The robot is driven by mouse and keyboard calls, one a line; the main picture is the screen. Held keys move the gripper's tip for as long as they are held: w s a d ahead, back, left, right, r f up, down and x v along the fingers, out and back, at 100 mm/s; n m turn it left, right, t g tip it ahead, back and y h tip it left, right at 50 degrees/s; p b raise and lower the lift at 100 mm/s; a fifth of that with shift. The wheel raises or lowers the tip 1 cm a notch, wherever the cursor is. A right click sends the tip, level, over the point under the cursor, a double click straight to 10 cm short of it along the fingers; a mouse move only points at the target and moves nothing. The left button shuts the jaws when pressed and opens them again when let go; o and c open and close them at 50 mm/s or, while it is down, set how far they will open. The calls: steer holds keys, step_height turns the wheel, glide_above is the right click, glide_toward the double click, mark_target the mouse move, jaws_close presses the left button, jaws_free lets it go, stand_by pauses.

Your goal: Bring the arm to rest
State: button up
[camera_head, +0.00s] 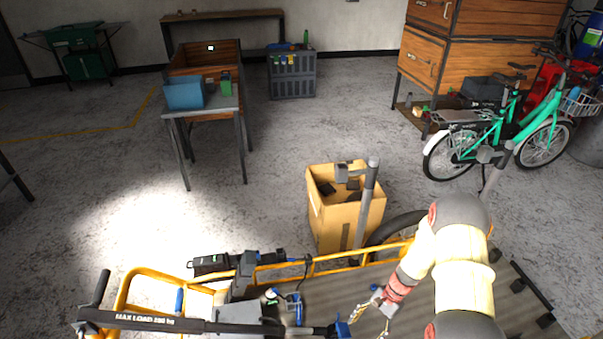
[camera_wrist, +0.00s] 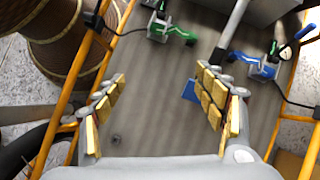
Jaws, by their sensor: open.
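My cream-coloured arm reaches down from the right over the bed of the yellow-framed cargo bike in the head view. My gripper (camera_head: 375,311) points down above the grey bed (camera_head: 343,295). In the wrist view my gripper (camera_wrist: 160,103) has its two yellow-padded fingers wide apart, with bare bed between them and nothing held. A green-and-grey clamp-like part (camera_wrist: 172,32) and a blue-and-grey one (camera_wrist: 262,66) lie beyond the fingertips.
A cardboard box (camera_head: 342,230) stands on the floor just beyond the bike's yellow rail (camera_head: 335,263). A small table (camera_head: 203,107) carries a blue bin (camera_head: 184,93). A green bicycle (camera_head: 497,130) and wooden drawers (camera_head: 475,67) stand at the right.

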steer(key=s+r+n+t+h, duration=0.1)
steer(key=s+r+n, duration=0.15)
steer(key=r, duration=1.05)
steer(key=s+r+n+h, duration=0.2)
steer(key=r+n, duration=0.2)
steer(key=r, duration=0.8)
steer(key=s+a+r+n+t+h, duration=0.1)
steer(key=s+r+t, duration=0.3)
steer(key=r, duration=1)
steer(key=s+a+r+n+t+h, duration=0.1)
steer(key=s+a+r+n+t, duration=0.1)
steer(key=s+r, duration=0.7)
step_height(320, 180, up, 5)
steer(key=shift+a+n+t, duration=0.15)
steer(key=shift+n+t, duration=0.6)
steer(key=shift+t, duration=0.35)
steer(key=shift+c, duration=0.3)
steer(key=shift+c, duration=0.7)
